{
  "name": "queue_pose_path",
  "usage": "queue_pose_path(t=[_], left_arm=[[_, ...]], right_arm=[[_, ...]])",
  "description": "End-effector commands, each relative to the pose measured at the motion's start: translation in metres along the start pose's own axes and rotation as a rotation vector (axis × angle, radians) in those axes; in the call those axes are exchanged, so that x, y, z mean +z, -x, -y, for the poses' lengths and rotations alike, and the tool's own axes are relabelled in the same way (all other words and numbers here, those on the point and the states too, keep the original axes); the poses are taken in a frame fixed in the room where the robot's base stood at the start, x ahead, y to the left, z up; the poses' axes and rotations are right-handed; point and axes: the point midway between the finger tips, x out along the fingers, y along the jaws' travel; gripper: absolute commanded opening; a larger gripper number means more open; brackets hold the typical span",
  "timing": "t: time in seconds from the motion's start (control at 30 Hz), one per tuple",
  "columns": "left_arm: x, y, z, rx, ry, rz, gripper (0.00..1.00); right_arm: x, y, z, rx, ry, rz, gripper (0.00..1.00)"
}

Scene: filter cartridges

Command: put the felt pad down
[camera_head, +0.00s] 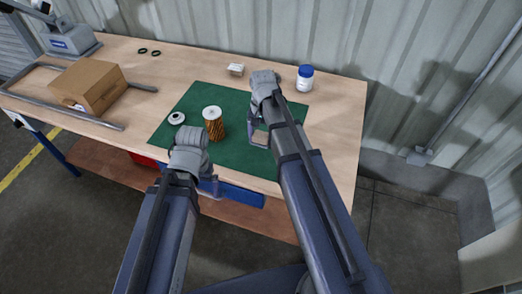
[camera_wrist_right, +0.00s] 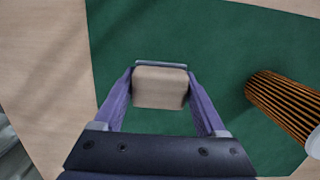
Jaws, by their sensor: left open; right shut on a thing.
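The felt pad (camera_wrist_right: 160,90) is a beige block between the two fingers of my right gripper (camera_wrist_right: 160,82), which is shut on it. In the head view the pad (camera_head: 260,138) shows just left of my right arm, over the green mat (camera_head: 170,137). I cannot tell whether it touches the mat. A filter cartridge (camera_head: 213,127) with brown pleats and a white top stands upright on the mat, left of the pad. It also shows at the right of the wrist view (camera_wrist_right: 285,102). My left gripper (camera_head: 210,187) is open near the table's front edge, partly hidden by its arm.
A white cap (camera_head: 177,118) lies left of the cartridge. A blue-lidded bottle (camera_head: 305,79) and small white box (camera_head: 235,70) stand behind the mat. A cardboard box (camera_head: 80,88), grey rails (camera_head: 100,122) and black rings (camera_head: 148,52) are left. The table's right end is clear.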

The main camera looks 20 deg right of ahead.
Motion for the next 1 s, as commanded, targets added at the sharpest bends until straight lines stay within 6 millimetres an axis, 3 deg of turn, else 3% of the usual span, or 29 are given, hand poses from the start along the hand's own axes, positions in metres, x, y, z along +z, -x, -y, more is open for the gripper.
queue_pose_path(t=[0.17, 0.47, 1.0], left_arm=[[0.0, -0.004, 0.0, 0.0, 0.0, 0.0, 1.0], [-0.002, -0.037, -0.004, 0.0, 0.0, 0.0, 1.0], [-0.003, -0.043, -0.004, 0.0, 0.0, 0.0, 1.0]], right_arm=[[-0.001, -0.004, 0.0, 0.0, 0.0, 0.0, 0.0], [-0.005, -0.037, 0.001, 0.0, 0.0, 0.0, 0.0], [-0.005, -0.043, 0.001, 0.0, 0.0, 0.0, 0.0]])
